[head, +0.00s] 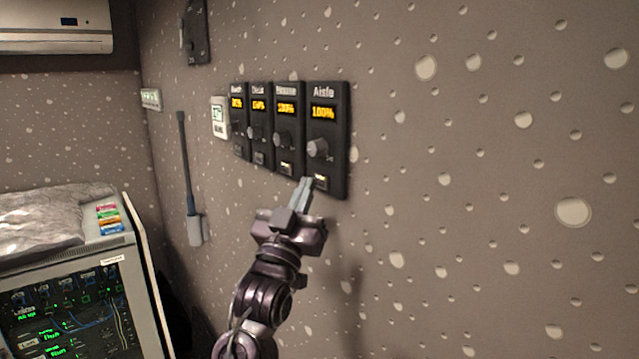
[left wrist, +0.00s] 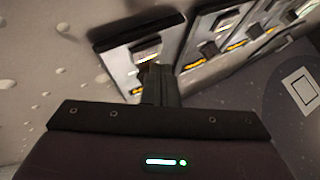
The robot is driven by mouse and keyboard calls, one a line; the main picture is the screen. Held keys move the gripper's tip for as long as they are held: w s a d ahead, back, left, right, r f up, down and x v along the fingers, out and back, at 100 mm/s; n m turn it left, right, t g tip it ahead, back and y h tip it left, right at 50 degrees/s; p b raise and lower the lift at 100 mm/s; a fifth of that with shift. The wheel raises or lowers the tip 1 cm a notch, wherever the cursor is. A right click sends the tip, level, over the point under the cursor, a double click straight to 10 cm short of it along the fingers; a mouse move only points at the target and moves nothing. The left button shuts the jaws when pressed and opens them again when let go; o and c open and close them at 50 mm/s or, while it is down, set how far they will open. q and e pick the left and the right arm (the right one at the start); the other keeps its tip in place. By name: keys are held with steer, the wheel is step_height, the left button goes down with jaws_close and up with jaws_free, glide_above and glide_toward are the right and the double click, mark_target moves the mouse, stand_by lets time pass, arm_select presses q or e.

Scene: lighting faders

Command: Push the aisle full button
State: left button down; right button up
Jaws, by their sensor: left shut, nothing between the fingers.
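The Aisle panel (head: 340,130) is the rightmost of several black dimmer panels on the wall. Its display (head: 323,112) reads 100% in orange, with a grey knob (head: 317,148) below. The Aisle full button (head: 321,182) is a small lit button near the panel's bottom. My left gripper (head: 306,181) is shut and empty, its fingertips just left of and very close to that button; I cannot tell whether they touch. In the left wrist view the fingers (left wrist: 160,80) reach toward the nearest panel (left wrist: 112,45) and cover part of it. My right gripper is not in view.
The other dimmer panels (head: 289,95) stand in a row to the left, the adjacent one with a lit button (head: 286,168). A white thermostat (head: 219,118) and a dark antenna-like device (head: 186,160) are further left. An equipment rack (head: 125,262) stands lower left. The wall right is clear.

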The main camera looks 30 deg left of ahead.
arm_select(q)
steer(key=s+a, duration=0.2)
steer(key=s, duration=0.3)
steer(key=shift+s+a+b, duration=0.15)
steer(key=shift+s+b, duration=0.15)
steer(key=shift+b, duration=0.1)
stand_by(0.5)
